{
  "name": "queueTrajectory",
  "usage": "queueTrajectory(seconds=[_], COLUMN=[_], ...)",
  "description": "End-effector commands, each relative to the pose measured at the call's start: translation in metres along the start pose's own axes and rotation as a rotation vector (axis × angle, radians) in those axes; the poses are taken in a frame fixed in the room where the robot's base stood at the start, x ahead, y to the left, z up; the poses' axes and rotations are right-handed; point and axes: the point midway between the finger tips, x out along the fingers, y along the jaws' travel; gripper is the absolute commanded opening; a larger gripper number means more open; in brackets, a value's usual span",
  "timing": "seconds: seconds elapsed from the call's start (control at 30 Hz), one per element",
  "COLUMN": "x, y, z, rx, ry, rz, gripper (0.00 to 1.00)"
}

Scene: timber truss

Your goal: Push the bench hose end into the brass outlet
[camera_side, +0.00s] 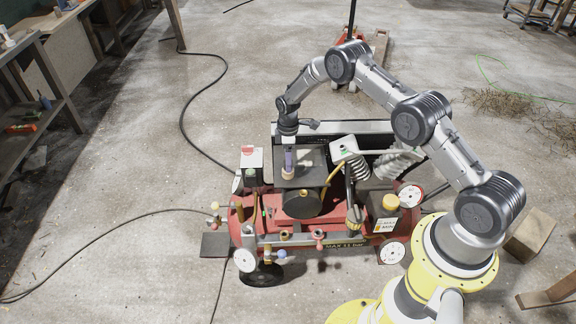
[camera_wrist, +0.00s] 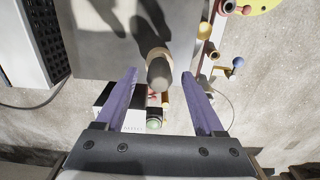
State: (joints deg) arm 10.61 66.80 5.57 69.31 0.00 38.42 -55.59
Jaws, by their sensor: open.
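My gripper (camera_side: 289,160) is over the dark top plate of the red compressor. In the wrist view its two purple fingers (camera_wrist: 174,76) are open and spread. A short upright piece with a grey end (camera_wrist: 159,74) and a tan collar shows between them, with gaps on both sides; its tan part shows in the side view (camera_side: 288,174) below the fingers. I cannot tell whether this is the bench hose end. Brass-coloured fittings (camera_side: 285,235) sit along the compressor's front; one also shows in the wrist view (camera_wrist: 205,31). I cannot tell which is the outlet.
The red compressor (camera_side: 270,222) carries a pale coiled hose (camera_side: 400,160), a white box (camera_side: 251,158) and a yellow-capped bottle (camera_side: 388,210). Black hoses (camera_side: 110,220) run over the concrete floor. A workbench (camera_side: 30,70) stands at the left. Floor to the left is mostly clear.

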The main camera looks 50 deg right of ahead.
Motion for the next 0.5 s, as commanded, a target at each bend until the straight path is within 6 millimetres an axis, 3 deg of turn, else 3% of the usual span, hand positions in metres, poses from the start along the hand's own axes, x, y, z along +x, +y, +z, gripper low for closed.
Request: queueTrajectory(seconds=[0.27, 0.5], x=[0.0021, 0.002], y=[0.0006, 0.0005], z=[-0.0004, -0.0003], rx=[0.0, 0.0], ry=[0.001, 0.001], rz=[0.002, 0.001], gripper=[0.69, 0.25])
